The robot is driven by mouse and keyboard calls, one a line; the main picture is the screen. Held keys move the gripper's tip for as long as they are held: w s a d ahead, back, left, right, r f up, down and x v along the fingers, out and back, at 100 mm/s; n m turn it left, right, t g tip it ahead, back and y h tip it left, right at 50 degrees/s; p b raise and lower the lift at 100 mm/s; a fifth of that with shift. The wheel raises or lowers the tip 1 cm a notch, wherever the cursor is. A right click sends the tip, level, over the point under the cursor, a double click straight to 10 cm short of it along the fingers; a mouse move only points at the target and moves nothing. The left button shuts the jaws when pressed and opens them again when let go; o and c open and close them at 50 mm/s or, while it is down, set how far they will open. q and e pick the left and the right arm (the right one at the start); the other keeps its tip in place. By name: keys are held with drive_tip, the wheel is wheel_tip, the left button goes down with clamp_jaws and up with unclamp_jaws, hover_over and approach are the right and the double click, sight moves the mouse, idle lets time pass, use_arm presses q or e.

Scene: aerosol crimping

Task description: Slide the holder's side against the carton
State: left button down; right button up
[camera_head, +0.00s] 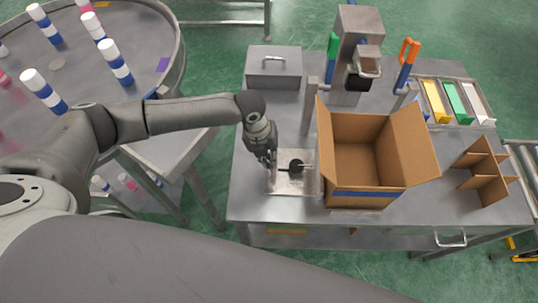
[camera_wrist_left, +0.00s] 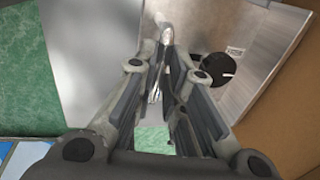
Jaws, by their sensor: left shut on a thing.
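The holder (camera_head: 284,185) is a shiny metal plate with a black round knob, lying on the steel table just left of the carton. It also shows in the left wrist view (camera_wrist_left: 205,28), with the knob and a small label. The carton (camera_head: 362,187) is an open brown cardboard box with its flaps spread; its brown side fills the lower right of the left wrist view (camera_wrist_left: 290,125). My left gripper (camera_head: 266,161) is shut on a small part at the holder's left side, mostly hidden by the fingers. Whether holder and carton touch is unclear. My right gripper is out of view.
A steel press (camera_head: 352,45) stands behind the carton, with green and orange handles beside it. A lidded metal box (camera_head: 273,68) is at the back left. A cardboard divider (camera_head: 487,175) lies at the right. The table's front left (camera_head: 260,208) is clear.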

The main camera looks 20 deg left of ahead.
use_arm(q)
drive_tip(key=shift+w+d+r, duration=0.1)
drive_tip(key=shift+d, duration=0.15)
drive_tip(key=c, duration=1.5)
unclamp_jaws()
